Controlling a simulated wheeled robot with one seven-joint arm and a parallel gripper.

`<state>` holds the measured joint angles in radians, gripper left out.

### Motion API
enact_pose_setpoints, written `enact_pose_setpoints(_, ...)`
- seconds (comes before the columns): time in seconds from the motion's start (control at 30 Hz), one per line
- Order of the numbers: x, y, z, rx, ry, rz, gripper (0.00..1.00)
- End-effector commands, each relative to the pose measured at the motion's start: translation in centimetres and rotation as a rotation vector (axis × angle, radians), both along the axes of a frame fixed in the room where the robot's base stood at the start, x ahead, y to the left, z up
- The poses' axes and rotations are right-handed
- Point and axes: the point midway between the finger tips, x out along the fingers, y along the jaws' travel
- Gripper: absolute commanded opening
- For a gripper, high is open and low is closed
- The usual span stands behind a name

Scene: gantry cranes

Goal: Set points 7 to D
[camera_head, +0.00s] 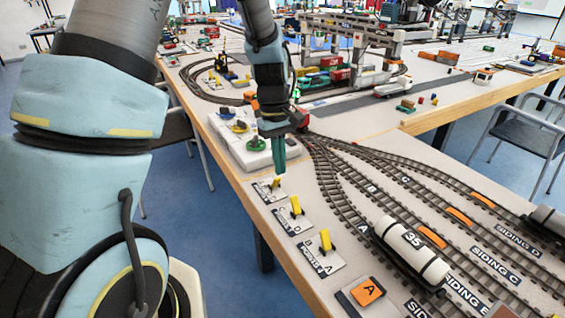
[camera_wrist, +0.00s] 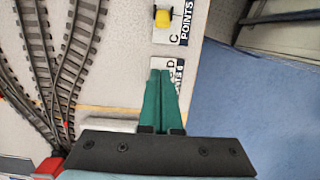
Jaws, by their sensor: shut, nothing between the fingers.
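Three white points plates with yellow levers line the table's left edge in the head view: a near lever (camera_head: 325,241), a middle lever (camera_head: 295,206) and a far lever (camera_head: 276,183). My gripper (camera_head: 280,171) has green fingers, pressed together and pointing down, with its tips just above the far lever. In the wrist view my gripper (camera_wrist: 161,74) overlaps a plate marked D (camera_wrist: 172,65); the fingers hide its lever and most of its lettering. Above it is a plate marked C (camera_wrist: 174,39) with a yellow lever (camera_wrist: 162,18). I cannot read which plate is number 7.
Several curved tracks (camera_head: 360,180) run right of the plates, with a tank wagon (camera_head: 411,251) marked 35. A white base (camera_head: 245,143) with coloured parts stands behind my gripper. The floor (camera_wrist: 240,95) lies beyond the table edge.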

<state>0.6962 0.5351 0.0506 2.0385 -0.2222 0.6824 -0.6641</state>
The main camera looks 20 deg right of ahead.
Motion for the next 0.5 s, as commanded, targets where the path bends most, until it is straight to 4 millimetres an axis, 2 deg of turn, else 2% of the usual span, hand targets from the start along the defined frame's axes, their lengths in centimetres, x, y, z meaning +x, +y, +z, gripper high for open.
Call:
enact_pose_setpoints(0.33, -1.2, -0.1, -7.0, 0.003, 0.005, 0.000, 0.00)
enact_pose_setpoints(0.4, -2.1, -0.5, -6.0, -0.001, 0.000, -0.004, 0.00)
enact_pose_setpoints(0.5, -3.3, -0.6, -5.4, -0.001, -0.001, -0.004, 0.00)
